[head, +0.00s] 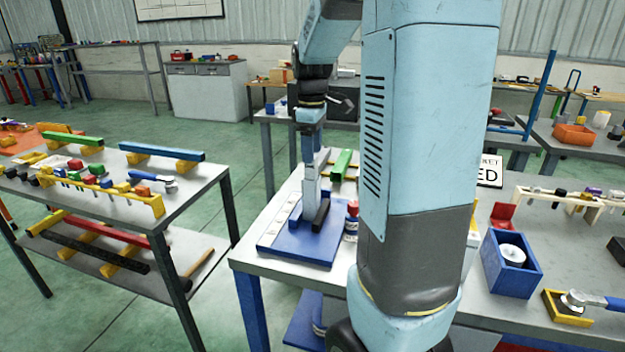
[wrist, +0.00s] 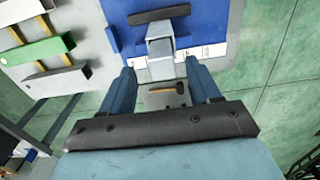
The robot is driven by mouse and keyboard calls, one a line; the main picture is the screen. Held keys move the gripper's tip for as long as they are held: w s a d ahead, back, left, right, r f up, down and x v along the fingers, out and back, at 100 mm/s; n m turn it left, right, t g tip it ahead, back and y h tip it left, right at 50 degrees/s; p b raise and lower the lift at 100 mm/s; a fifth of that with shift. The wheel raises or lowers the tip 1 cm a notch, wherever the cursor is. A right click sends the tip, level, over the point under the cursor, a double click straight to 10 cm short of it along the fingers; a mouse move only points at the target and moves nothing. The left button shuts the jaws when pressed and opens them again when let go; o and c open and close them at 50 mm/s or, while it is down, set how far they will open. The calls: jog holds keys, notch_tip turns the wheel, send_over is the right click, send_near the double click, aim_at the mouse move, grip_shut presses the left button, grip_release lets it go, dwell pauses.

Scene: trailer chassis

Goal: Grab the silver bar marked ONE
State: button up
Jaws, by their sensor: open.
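A silver bar (wrist: 160,47) stands on end on a blue board (wrist: 205,22) in the wrist view. It also shows in the head view (head: 309,188), below my gripper (head: 310,158). My gripper also shows in the wrist view (wrist: 160,68), open, with its two blue fingers apart on either side of the bar's near end. I cannot tell whether either finger touches it. No ONE marking is readable on the bar. White labels (wrist: 200,53) lie along the board's edge, their text too small to read.
A green bar (wrist: 30,50) lies on yellow supports nearby. A hammer (wrist: 165,89) shows lower down, between the fingers.

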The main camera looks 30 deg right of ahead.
aim_at(311, 166)
jog(key=shift+a+f, duration=0.1)
jog(key=shift+f, duration=2.6)
jog(key=shift+c, duration=0.4)
jog(key=c, duration=1)
